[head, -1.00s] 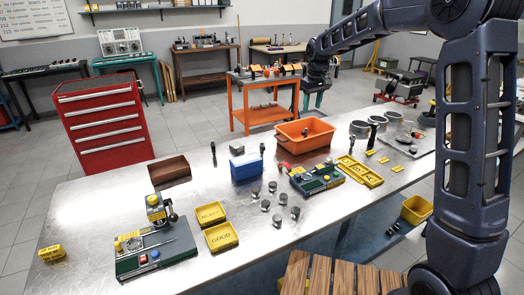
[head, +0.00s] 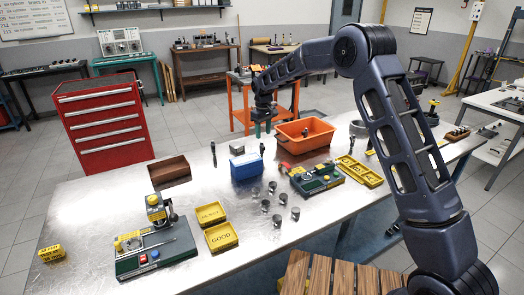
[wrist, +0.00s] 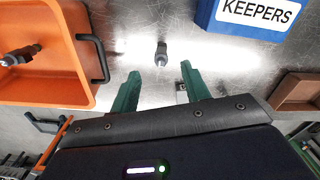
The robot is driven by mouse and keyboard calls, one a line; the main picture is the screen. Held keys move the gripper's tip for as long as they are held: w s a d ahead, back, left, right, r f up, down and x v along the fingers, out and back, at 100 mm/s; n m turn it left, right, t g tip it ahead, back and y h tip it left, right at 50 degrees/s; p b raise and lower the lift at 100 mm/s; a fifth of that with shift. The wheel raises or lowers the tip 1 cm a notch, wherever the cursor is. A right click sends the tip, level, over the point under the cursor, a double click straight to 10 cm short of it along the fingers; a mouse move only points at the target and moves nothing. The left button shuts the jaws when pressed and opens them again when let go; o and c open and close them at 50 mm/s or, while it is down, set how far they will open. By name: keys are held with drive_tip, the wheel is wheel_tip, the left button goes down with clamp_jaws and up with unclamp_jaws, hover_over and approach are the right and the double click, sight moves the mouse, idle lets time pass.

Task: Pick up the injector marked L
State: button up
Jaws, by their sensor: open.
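A dark upright injector-like part (head: 262,148) stands on the metal bench between the orange bin and the blue box. It also shows in the wrist view (wrist: 161,53), just beyond my fingertips and roughly in line with the gap. No letter is readable on it. My gripper (head: 262,128) is open and empty, its green fingers spread, above the bench's far edge behind this part; the wrist view shows both fingers (wrist: 158,75). A similar part (wrist: 20,55) lies in the orange bin. Another dark upright part (head: 213,153) stands farther left; its marking is unreadable.
The orange bin (wrist: 55,95) with its black handle is close at the left in the wrist view. The blue KEEPERS box (wrist: 250,15) is at upper right, and a brown tray (wrist: 302,90) at right. A green fixture (head: 315,180) stands before the bin. Bare bench surrounds the part.

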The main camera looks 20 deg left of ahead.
sight(262, 144)
wheel_tip(262, 144, down, 3)
drive_tip(key=shift+f, duration=0.15)
drive_tip(key=shift+w+a+f, duration=0.1)
drive_tip(key=shift+a+f, duration=0.1)
drive_tip(key=shift+f, duration=1.1)
drive_tip(key=shift+w+a+f, duration=0.1)
drive_tip(key=shift+a+f, duration=0.05)
drive_tip(key=shift+f, duration=1.15)
clamp_jaws()
